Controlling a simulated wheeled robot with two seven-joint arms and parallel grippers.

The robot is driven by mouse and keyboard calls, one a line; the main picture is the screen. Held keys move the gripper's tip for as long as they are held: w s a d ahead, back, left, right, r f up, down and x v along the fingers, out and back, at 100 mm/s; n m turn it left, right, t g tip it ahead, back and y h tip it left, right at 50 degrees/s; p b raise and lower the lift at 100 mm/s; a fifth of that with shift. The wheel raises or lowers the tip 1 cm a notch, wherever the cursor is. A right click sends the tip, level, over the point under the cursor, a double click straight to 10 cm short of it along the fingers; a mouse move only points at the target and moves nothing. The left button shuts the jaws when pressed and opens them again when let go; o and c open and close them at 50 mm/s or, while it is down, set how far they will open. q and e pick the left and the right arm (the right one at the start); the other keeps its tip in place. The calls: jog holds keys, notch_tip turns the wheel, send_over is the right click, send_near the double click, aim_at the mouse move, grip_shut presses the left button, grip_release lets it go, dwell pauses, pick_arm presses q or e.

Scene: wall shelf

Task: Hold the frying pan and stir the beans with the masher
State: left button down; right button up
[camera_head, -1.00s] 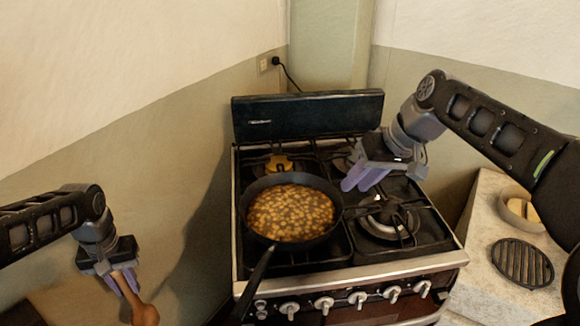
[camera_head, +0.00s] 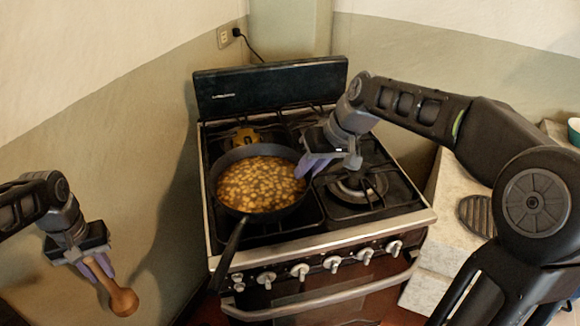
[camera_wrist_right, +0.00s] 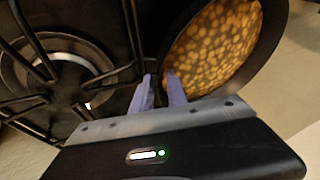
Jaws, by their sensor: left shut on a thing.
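The black frying pan (camera_head: 232,243) stands on the front left of the stove, its handle pointing to the front. It is full of beans (camera_head: 260,184). My left gripper (camera_head: 98,268) is shut on the wooden masher (camera_head: 124,301), whose rounded end hangs down, left of the stove and away from the pan. My right gripper (camera_head: 307,167) is at the pan's right rim. In the right wrist view its two fingers (camera_wrist_right: 160,92) are apart, with the rim (camera_wrist_right: 168,65) at or between the tips; contact is not clear. The beans (camera_wrist_right: 210,45) also show there.
The stove (camera_head: 320,240) has free burners to the right and behind, one with a yellowish thing (camera_head: 246,137) on it. A pale counter (camera_head: 445,215) with a round dark grate (camera_head: 477,215) is at the right. Walls close off the left and back.

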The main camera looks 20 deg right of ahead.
grip_shut()
dwell(2.1)
